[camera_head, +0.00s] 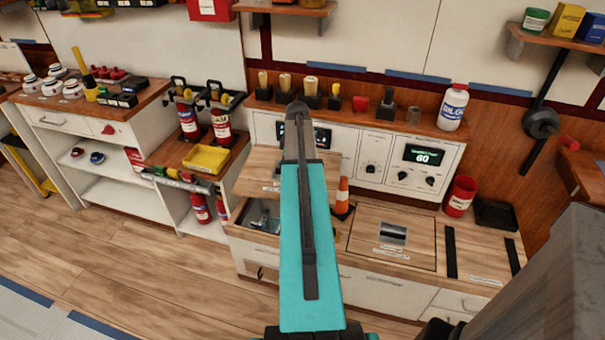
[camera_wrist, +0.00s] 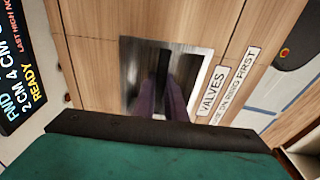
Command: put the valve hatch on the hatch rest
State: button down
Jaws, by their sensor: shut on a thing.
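The valve hatch (camera_head: 258,172) is a wooden panel in the head view, partly hidden behind my arm. It is raised off the counter, above and behind an open well (camera_head: 262,214) with metal parts inside. In the wrist view the hatch (camera_wrist: 95,45) fills the middle, with a steel recessed pull and a "VALVES" label. My gripper (camera_wrist: 162,105) has its dark fingers in that recess, shut on the pull; the head view hides them. Two black strips (camera_head: 450,252) with a small label lie at the counter's right; they look like the hatch rest, but the label is unreadable.
A second hatch (camera_head: 392,238) with a steel pull lies flat in the counter. A red cup (camera_head: 460,196) and a black tray (camera_head: 494,214) stand behind the strips. The strips are bare.

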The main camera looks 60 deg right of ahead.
aim_at(245, 174)
jog(key=w+a+n+b, duration=0.1)
jog(key=w+a, duration=0.2)
jog(key=w, duration=0.1)
jog(key=w+a+n+b, duration=0.1)
jog(key=w+a+b, duration=0.1)
jog(key=w+a, duration=0.2)
jog(key=w+a+f+b, duration=0.1)
jog(key=w+a, duration=0.2)
jog(key=w, duration=0.1)
jog(key=shift+w+a+n+b, duration=0.25)
jog(key=shift+n+b, duration=0.1)
jog(key=shift+n, duration=0.05)
jog(key=w+a+n+b, duration=0.1)
jog(key=w+a+b, duration=0.55)
jog(key=a, duration=0.85)
jog(key=w+a+n+b, duration=0.1)
jog(key=w+a+b, duration=0.3)
jog(key=w+a, duration=0.8)
jog(key=s+a+r+m+b, duration=0.1)
jog(key=s+a+m, duration=0.3)
jog(key=a+m, duration=0.5)
jog(key=a+r, duration=0.1)
jog(key=a, duration=0.6)
jog(key=shift+s+a+m+h, duration=0.2)
jog(key=shift+a+m+h, duration=0.05)
jog(key=shift+m+h, duration=0.05)
jog(key=s+p, duration=0.1)
jog(key=p, duration=0.4)
jog(key=shift+r+p, duration=0.4)
